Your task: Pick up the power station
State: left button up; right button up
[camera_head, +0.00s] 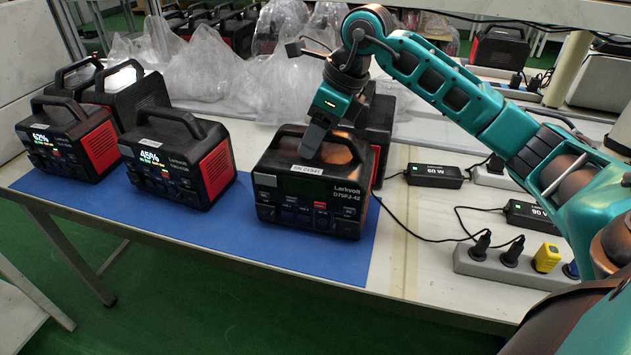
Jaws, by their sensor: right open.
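A black power station (308,200) with red side panels, a dark screen and a white label stands upright on the blue mat (215,216), near the mat's right end. My right arm reaches in from the right, and my right gripper (312,143) points down at this station's top handle. Its fingers overlap the handle's left part in the picture; I cannot tell whether they touch it. The gripper is open. It hides part of the handle. My left gripper is not in view.
Power stations with lit screens stand left (72,138) and centre-left (178,160) on the mat, with others behind. Clear plastic bags (215,60) lie at the back. Right are power adapters (434,176), cables and a plugged power strip (490,258). The mat's front strip is clear.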

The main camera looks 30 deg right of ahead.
jog(key=shift+f, duration=0.2)
jog(key=shift+c, duration=0.3)
grip_shut()
dwell(0.4)
dwell(0.8)
jog(key=shift+w+r, duration=0.15)
jog(key=shift+r, duration=0.15)
